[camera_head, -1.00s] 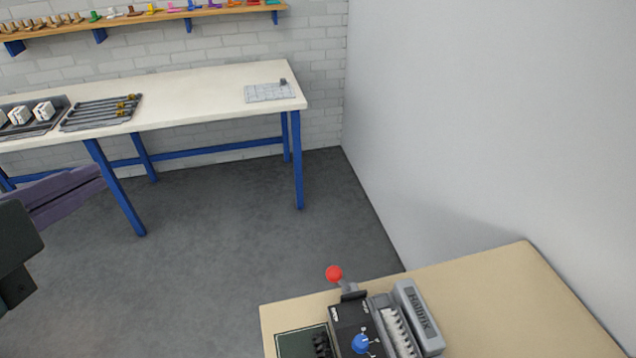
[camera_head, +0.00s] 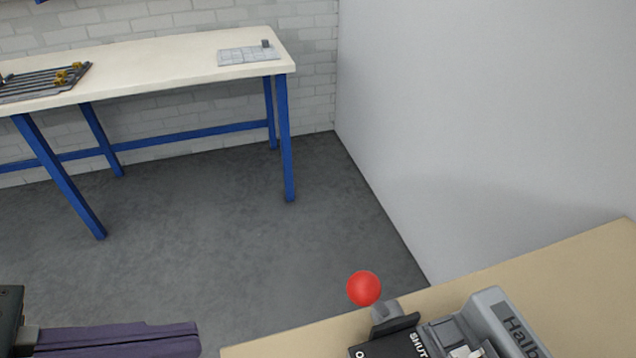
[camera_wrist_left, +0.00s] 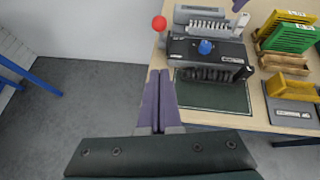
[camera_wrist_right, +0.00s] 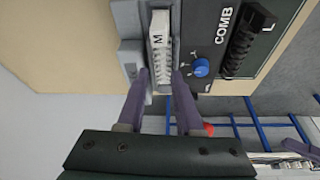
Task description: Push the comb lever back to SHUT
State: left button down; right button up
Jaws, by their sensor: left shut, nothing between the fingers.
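The comb machine (camera_head: 385,345) is cut off at the bottom of the head view. Its lever has a red ball (camera_head: 364,288) on a grey stem, leaning to the left, past the "SHUT" lettering. The left wrist view shows the whole machine (camera_wrist_left: 185,52), its red ball (camera_wrist_left: 159,23) and a blue knob (camera_wrist_left: 206,47). My left gripper (camera_head: 198,338) is shut and empty, left of the machine and apart from the lever. It also shows in the left wrist view (camera_wrist_left: 159,72), below the ball. My right gripper (camera_wrist_right: 160,74) is open over the machine; the ball (camera_wrist_right: 208,130) is partly hidden behind its finger.
The machine stands on a tan table (camera_head: 560,270) near a grey wall (camera_head: 480,120). A white bench (camera_head: 150,60) with blue legs stands at the back. Grey floor (camera_head: 220,220) lies between.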

pick_arm(q)
jog(key=shift+s, duration=0.15)
jog(key=p, duration=0.2)
send_near(378, 304)
jog(key=w+f, duration=0.1)
jog(key=shift+w+d+f, duration=0.15)
jog(key=shift+w+d, duration=0.2)
jog(key=shift+d, duration=0.4)
